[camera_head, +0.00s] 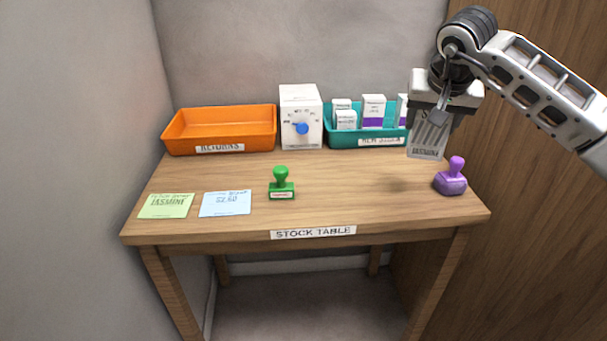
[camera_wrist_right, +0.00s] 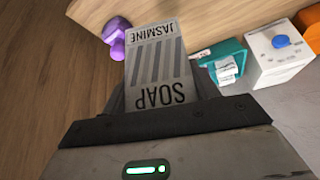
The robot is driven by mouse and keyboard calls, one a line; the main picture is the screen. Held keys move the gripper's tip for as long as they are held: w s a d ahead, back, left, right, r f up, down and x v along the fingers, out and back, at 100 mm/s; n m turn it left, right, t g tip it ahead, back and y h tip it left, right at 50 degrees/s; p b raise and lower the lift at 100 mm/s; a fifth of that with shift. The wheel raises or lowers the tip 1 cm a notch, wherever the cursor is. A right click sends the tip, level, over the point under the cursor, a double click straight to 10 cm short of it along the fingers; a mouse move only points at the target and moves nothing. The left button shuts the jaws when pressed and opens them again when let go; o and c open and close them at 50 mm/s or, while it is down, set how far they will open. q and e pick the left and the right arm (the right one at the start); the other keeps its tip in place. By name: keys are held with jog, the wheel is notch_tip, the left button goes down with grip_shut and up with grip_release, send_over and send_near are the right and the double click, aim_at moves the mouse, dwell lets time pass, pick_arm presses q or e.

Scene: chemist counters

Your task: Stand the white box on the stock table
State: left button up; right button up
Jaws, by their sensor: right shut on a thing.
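The white box (camera_head: 428,140), with grey stripes, is in my right gripper (camera_head: 436,110), above the right end of the stock table (camera_head: 230,175). In the right wrist view the box (camera_wrist_right: 158,62) reads SOAP JASMINE and extends out from the shut jaws. In the head view its lettered end points down, clear of the tabletop, with a soft shadow on the wood below. The gripper hides the box's other end. My left gripper is in neither view.
A purple stamp (camera_head: 451,179) stands at the right edge, close to the held box. A teal tray (camera_head: 340,141) with several cartons, a white dial unit (camera_head: 301,105) and an orange returns tray (camera_head: 262,134) line the back. A green stamp (camera_head: 281,186) and two cards are left; centre-right is clear.

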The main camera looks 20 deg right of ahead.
jog(key=s+d+r+b, duration=0.1)
jog(key=d, duration=0.5)
jog(key=shift+m, duration=0.4)
jog(key=w+a+f, duration=0.1)
jog(key=a, duration=0.1)
jog(key=w+a+f, duration=0.1)
jog(key=a, duration=0.1)
jog(key=w+a+f, duration=0.1)
jog(key=a, duration=0.2)
send_over(377, 196)
notch_tip(377, 196, down, 5)
jog(key=shift+w+f, duration=0.1)
jog(key=shift+f, duration=2.1)
jog(key=shift+b, duration=0.3)
jog(key=o, duration=1)
jog(key=shift+f, duration=0.15)
